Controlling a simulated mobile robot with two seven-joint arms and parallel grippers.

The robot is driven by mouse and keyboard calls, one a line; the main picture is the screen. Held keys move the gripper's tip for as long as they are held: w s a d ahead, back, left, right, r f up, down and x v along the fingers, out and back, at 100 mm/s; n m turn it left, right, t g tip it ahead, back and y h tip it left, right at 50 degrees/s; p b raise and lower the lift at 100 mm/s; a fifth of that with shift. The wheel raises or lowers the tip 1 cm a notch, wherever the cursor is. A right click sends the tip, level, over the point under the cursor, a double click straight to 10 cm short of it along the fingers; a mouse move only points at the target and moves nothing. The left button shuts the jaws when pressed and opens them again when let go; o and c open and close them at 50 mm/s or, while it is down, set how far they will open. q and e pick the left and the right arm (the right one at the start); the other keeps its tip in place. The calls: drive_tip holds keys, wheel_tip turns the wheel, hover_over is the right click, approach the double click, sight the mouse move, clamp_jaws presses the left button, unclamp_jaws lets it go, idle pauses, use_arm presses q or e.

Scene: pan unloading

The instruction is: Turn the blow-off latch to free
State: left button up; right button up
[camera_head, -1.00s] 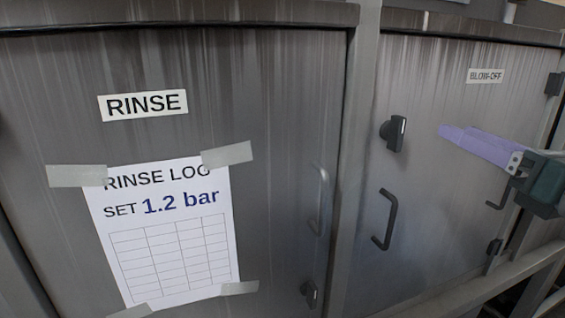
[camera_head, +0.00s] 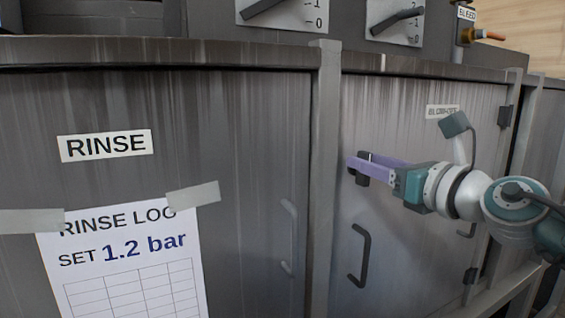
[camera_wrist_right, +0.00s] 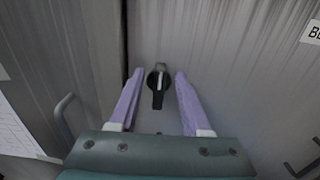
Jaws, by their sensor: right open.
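The blow-off latch (camera_wrist_right: 158,84) is a dark round knob with a bar, on the grey blow-off door (camera_head: 420,215). In the right wrist view it sits between my right gripper's purple fingers, its bar close to upright. My right gripper (camera_wrist_right: 158,88) is open, with a finger on each side of the latch. In the head view the right gripper (camera_head: 365,165) reaches in from the right, and its fingers partly hide the latch (camera_head: 361,177). Whether a finger touches it I cannot tell. My left gripper is not in view.
A dark handle (camera_head: 361,255) sits below the latch on the same door. A grey post (camera_head: 322,190) separates this door from the rinse door (camera_head: 250,130). The rinse log sheet (camera_head: 125,260) is taped there. Panels with levers (camera_head: 395,22) are above.

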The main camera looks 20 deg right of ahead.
drive_tip(key=shift+c, duration=0.2)
clamp_jaws()
idle(0.5)
